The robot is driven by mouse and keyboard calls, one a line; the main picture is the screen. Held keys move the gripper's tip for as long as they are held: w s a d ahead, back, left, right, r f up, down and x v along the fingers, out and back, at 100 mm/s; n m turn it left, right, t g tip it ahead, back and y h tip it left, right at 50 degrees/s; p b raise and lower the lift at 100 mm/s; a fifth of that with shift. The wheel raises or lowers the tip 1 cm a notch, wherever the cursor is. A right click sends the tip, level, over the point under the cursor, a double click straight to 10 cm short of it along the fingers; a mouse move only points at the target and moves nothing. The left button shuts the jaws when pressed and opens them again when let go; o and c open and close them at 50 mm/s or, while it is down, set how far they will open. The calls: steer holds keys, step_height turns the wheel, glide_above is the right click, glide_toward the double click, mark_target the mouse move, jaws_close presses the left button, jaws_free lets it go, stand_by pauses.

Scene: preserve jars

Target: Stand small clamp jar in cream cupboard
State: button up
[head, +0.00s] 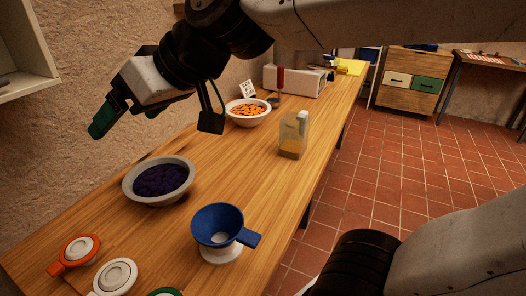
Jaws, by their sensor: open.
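Round lidded tops with side tabs stand at the table's near left: one orange-rimmed (80,250), one white (115,277), and a green one (165,293) cut off by the bottom edge. They look like clamp jars seen from above; I cannot tell which is the small one. A cream open cupboard (38,50) shows partly at the upper left, with a dark thing on its board. My gripper (128,115) is open and empty, above the table's left side near the wall, high over the bowls.
A blue funnel (218,224) sits on a white base near the table's front edge. A grey bowl of dark berries (160,181), a white bowl of orange pieces (248,112) and a clear jug (294,135) stand beyond. The wooden table (225,165) is bare between them.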

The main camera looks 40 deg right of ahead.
steer(key=s+d+f+m+g+h, duration=0.3)
steer(key=s+d+f, duration=0.3)
steer(key=s+d, duration=0.1)
steer(key=s+d+f+m+g+h, duration=0.2)
steer(key=s+d+f, duration=0.4)
steer(key=d, duration=0.4)
steer(key=shift+s+d+f+m+g+h, duration=0.2)
steer(key=shift+s+m+g+h, duration=0.3)
steer(key=shift+h, duration=0.5)
steer(key=shift+w, duration=0.15)
